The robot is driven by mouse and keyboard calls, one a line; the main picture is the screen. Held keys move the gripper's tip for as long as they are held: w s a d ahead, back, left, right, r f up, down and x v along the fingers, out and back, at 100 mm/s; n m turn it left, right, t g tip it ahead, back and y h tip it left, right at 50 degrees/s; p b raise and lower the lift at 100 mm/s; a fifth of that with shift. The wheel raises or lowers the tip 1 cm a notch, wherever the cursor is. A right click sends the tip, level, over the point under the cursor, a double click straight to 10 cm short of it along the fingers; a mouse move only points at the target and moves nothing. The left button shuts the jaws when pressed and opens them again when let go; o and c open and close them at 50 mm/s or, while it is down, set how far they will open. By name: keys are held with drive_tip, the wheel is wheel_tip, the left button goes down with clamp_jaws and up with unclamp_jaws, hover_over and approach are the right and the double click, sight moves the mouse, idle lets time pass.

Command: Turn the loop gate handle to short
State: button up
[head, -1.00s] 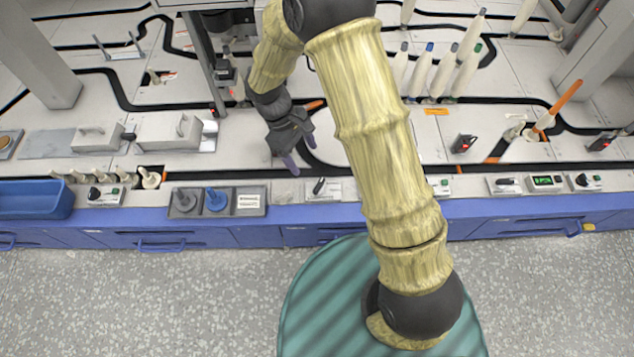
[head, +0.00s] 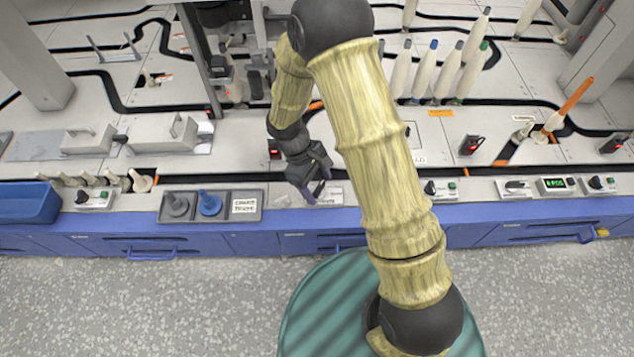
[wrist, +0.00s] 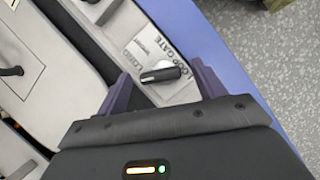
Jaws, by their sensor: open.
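The loop gate handle is a dark lever with a pale edge (wrist: 162,74) on a light grey labelled plate (wrist: 148,44) reading "LOOP GATE" in the wrist view. A second label word beside it reads roughly "LONG"; "short" is not legible. My gripper (wrist: 160,88) is open, with its two purple fingers on either side of the handle and apart from it. In the head view my gripper (head: 312,196) hangs over the front of the bench and hides most of the handle and plate.
A grey tray (head: 240,192) with grey and blue pegs lies to the left. Another control box with a dark knob (head: 433,188) stands to the right. The blue bench edge (head: 280,222) runs below. Several tall bobbins stand at the back right.

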drive_tip(key=c, duration=1)
drive_tip(key=shift+r+m+p, duration=0.15)
drive_tip(key=shift+m+p, duration=0.15)
drive_tip(key=shift+p, duration=0.3)
drive_tip(key=m+p, duration=0.1)
drive_tip(key=p, duration=0.1)
drive_tip(key=shift+d+r+m+g+p, duration=0.1)
drive_tip(key=shift+r+m+g+p, duration=0.05)
drive_tip(key=shift+m+g+p, duration=0.2)
drive_tip(key=m+p, duration=0.1)
drive_tip(key=p, duration=0.1)
drive_tip(key=m+g+y+p, duration=0.1)
drive_tip(key=m+p, duration=0.1)
drive_tip(key=p, duration=0.1)
drive_tip(key=shift+d+y, duration=0.15)
drive_tip(key=shift+y, duration=0.15)
drive_tip(key=m+p, duration=0.2)
drive_tip(key=m+y+p, duration=0.1)
drive_tip(key=m+p, duration=0.1)
drive_tip(key=shift+d+m+y, duration=0.1)
drive_tip(key=shift+m+y, duration=0.15)
drive_tip(key=shift+y, duration=0.05)
drive_tip(key=shift+f+m+y+p, duration=0.25)
drive_tip(key=shift+m+y+p, duration=0.15)
drive_tip(key=shift+m+p, duration=0.65)
